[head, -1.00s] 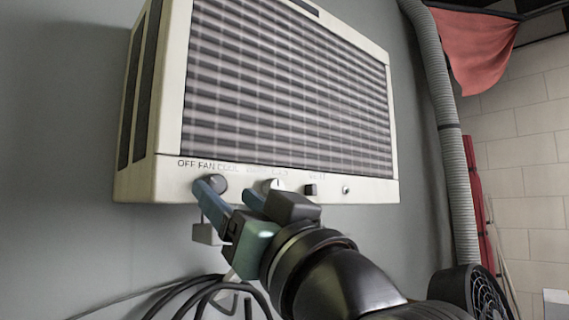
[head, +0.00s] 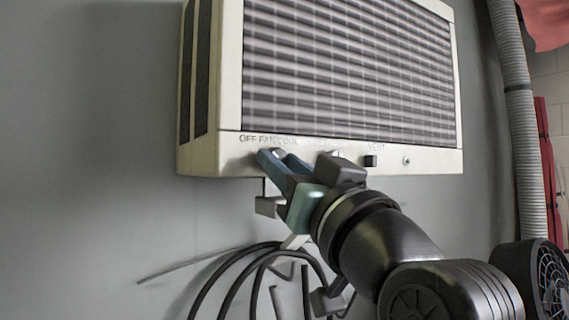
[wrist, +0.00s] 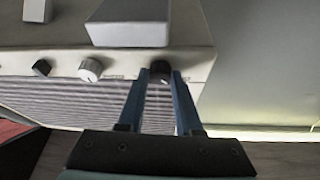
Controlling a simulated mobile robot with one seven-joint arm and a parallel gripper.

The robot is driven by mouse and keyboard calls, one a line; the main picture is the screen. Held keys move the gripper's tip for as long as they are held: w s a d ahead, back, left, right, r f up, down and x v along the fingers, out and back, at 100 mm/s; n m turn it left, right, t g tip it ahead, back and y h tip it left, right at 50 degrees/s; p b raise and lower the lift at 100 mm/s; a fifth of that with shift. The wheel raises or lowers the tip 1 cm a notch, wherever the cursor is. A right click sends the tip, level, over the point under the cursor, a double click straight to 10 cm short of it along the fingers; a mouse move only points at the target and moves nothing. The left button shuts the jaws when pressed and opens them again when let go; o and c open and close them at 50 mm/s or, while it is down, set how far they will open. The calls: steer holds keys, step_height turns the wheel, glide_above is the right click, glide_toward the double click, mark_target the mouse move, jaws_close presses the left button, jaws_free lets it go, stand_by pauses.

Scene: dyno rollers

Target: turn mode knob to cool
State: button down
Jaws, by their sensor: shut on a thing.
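The wall air conditioner (head: 219,152) has a cream front with a slatted grille. Its mode knob (wrist: 159,68), dark and round, sits below the OFF FAN COOL lettering (head: 268,139). In the head view the knob is mostly hidden by my fingers. My gripper (head: 279,158) reaches it from below right, with blue fingers at the panel. In the wrist view the fingertips (wrist: 160,76) lie on either side of the knob, shut on it. I cannot tell which way the knob points.
A small grey box (head: 268,206) hangs below the unit. Black cables (head: 235,283) loop beneath. A ribbed hose (head: 520,130) and a fan (head: 546,285) are at the right.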

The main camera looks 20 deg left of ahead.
steer(key=shift+r+m+t, duration=0.1)
steer(key=shift+m+t, duration=0.2)
steer(key=shift+m, duration=0.2)
steer(key=m+h+p, duration=0.1)
steer(key=m, duration=0.1)
steer(key=m+t+h+p, duration=0.1)
steer(key=m, duration=0.2)
steer(key=shift+s+a+r+h+p, duration=0.1)
steer(key=shift+s+r+h+p, duration=0.1)
steer(key=shift+h+p, duration=0.15)
steer(key=m+h+p, duration=0.1)
steer(key=m, duration=0.2)
steer(key=m+h, duration=0.1)
steer(key=m, duration=0.2)
steer(key=shift+t+h+p, duration=0.3)
steer(key=shift+h+p, duration=0.05)
steer(key=m+h, duration=0.1)
steer(key=m, duration=0.2)
steer(key=m+g+h, duration=0.1)
steer(key=m, duration=0.2)
steer(key=shift+s+a+r, duration=0.1)
steer(key=shift+r, duration=0.1)
steer(key=m+g, duration=0.1)
steer(key=m, duration=0.1)
steer(key=m+h, duration=0.1)
steer(key=m, duration=0.1)
steer(key=shift+r+m+g, duration=0.1)
steer(key=shift+m+g, duration=0.3)
steer(key=c, duration=0.6)
jaws_free()
